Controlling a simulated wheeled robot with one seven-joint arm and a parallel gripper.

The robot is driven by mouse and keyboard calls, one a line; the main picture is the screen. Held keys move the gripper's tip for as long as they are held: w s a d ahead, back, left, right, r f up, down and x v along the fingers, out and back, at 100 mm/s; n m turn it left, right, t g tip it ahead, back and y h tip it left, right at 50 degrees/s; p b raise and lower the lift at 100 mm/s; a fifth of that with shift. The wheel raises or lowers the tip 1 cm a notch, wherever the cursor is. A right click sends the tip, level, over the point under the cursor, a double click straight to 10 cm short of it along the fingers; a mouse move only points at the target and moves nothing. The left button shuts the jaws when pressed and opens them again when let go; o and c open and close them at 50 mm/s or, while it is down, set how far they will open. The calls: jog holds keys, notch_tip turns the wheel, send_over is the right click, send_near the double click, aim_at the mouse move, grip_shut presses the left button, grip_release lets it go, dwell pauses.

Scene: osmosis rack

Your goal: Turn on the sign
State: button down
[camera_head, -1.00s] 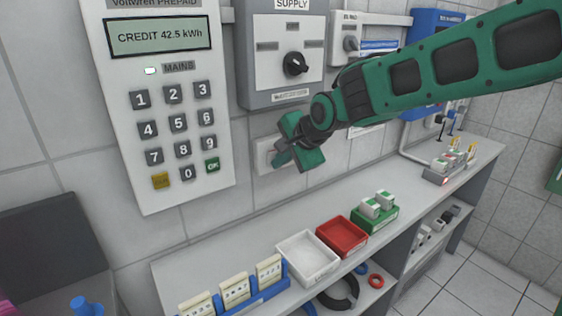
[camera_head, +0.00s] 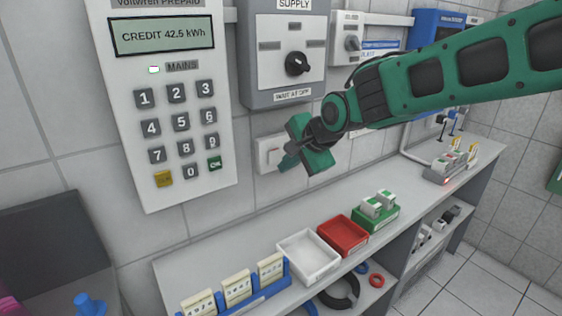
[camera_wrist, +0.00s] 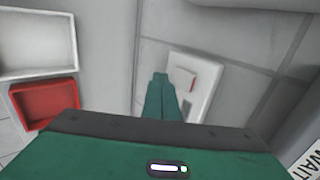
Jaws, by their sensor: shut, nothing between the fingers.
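A white wall switch plate (camera_head: 268,150) is on the tiled wall below the supply box. In the wrist view the plate (camera_wrist: 205,98) has a pale rocker with a red edge (camera_wrist: 186,80). My gripper (camera_head: 284,163) is just in front of the plate's right side and hides part of it. In the wrist view its green fingers (camera_wrist: 161,76) are together, empty, and point at the wall just left of the rocker; whether they touch the plate I cannot tell. No lit sign is identifiable in these views.
A keypad meter (camera_head: 170,100) hangs to the left. The supply box (camera_head: 285,25) with a black rotary knob (camera_head: 297,63) is above.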

jog(key=s+d+r, duration=0.5)
jog(key=s+d, duration=0.1)
jog(key=s, duration=0.2)
jog(key=s+d+f+n+g+h, duration=0.1)
jog(key=s+d+f, duration=0.15)
jog(key=d, duration=0.45)
jog(key=s+d+f+g+h, duration=0.1)
jog(key=s+d+f+h, duration=0.15)
jog(key=d, duration=0.55)
jog(key=s+d+f+n+g+h, duration=0.1)
jog(key=s+d+f, duration=0.15)
jog(key=d, duration=0.45)
jog(key=s+d+f+n+g, duration=0.1)
jog(key=s+d, duration=0.4)
jog(key=s, duration=0.5)
jog(key=s+d+f+n+g, duration=0.1)
jog(key=s+d+f+g, duration=0.2)
jog(key=s+d, duration=0.3)
jog(key=s+f, duration=0.1)
jog(key=s, duration=0.3)
jog(key=shift+f+n, duration=0.3)
jog(key=shift+n, duration=0.1)
jog(key=shift+w, duration=0.1)
